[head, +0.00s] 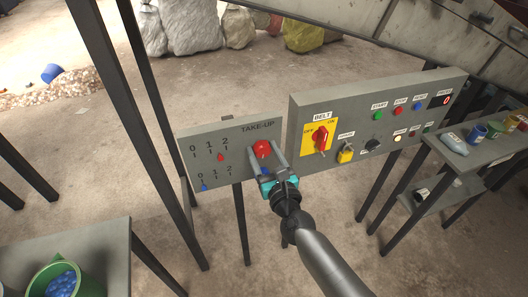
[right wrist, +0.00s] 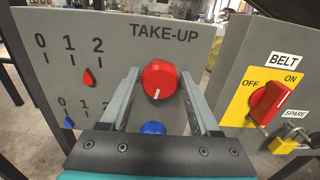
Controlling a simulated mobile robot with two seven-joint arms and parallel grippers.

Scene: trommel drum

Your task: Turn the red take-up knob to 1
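The red take-up knob (right wrist: 159,79) is on the grey TAKE-UP panel (head: 188,137), and it also shows in the head view (head: 261,147). Its white mark points down. The red pointer (right wrist: 88,77) on the upper 0-1-2 scale sits between 1 and 2, somewhat nearer 2; it also shows in the head view (head: 220,157). My right gripper (right wrist: 160,80) is open, with one finger on each side of the red knob. A gap shows beside the knob in the right wrist view; I cannot tell whether the tips reach its depth. My left gripper is not in view.
A blue knob (right wrist: 153,128) sits just below the red one, between my fingers in the picture. A blue pointer (right wrist: 68,122) is at the lower scale's left end. The BELT panel (head: 300,103) with a red switch (head: 321,139) and yellow padlock (head: 345,153) adjoins on the right.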

